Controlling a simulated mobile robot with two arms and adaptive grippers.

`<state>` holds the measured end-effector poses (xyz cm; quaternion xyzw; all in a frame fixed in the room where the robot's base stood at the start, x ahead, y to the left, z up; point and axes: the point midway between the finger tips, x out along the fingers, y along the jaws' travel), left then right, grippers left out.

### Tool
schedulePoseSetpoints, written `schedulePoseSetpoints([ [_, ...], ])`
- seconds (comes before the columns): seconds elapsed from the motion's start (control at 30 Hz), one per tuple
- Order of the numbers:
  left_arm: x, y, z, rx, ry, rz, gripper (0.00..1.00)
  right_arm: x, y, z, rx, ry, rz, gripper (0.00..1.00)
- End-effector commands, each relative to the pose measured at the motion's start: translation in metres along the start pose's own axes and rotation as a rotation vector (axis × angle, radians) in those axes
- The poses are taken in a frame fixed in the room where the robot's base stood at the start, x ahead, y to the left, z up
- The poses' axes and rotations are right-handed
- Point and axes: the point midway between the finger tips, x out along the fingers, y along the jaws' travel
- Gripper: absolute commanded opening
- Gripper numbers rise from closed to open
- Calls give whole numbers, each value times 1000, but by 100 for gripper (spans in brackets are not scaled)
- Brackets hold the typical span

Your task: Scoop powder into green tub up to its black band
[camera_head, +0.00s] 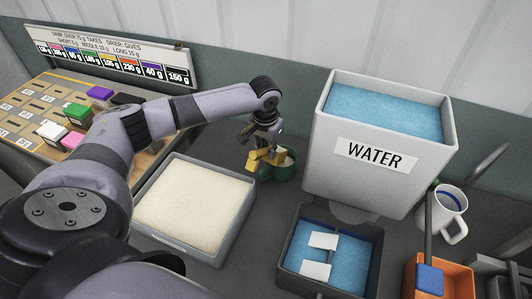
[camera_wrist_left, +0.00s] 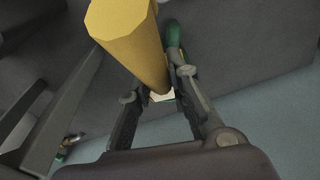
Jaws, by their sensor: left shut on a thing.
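My left gripper (camera_head: 265,140) is shut on a yellow scoop (camera_head: 259,160) at the green tub (camera_head: 287,174). The scoop is over or against the tub's left side; I cannot tell if it touches. In the left wrist view the scoop's thick yellow handle (camera_wrist_left: 135,45) runs between the fingers (camera_wrist_left: 165,92), with a bit of the green tub (camera_wrist_left: 173,38) behind. Something pale shows inside the tub, but its level and the black band cannot be made out. Off-white powder (camera_head: 195,198) lies in a grey tray (camera_head: 168,246) left of the tub. My right gripper is not in view.
A tall white WATER tank (camera_head: 330,165) stands close right of the tub. In front are a dark bin (camera_head: 283,262) with blue contents and an orange box (camera_head: 458,285). A white mug (camera_head: 447,212) stands right. A sign (camera_head: 110,55) and board with colored blocks are back left.

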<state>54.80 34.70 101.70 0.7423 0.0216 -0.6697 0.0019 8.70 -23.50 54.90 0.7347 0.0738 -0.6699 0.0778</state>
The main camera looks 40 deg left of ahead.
Motion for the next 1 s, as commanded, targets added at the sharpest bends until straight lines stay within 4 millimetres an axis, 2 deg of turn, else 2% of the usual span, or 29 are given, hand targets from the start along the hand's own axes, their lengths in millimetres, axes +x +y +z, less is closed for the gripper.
schedulePoseSetpoints([
  [0.37,-2,1,-12,2,-54,4,0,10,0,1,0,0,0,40],
  [1.0,-8,-1,-27,5,-151,4,0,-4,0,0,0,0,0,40],
])
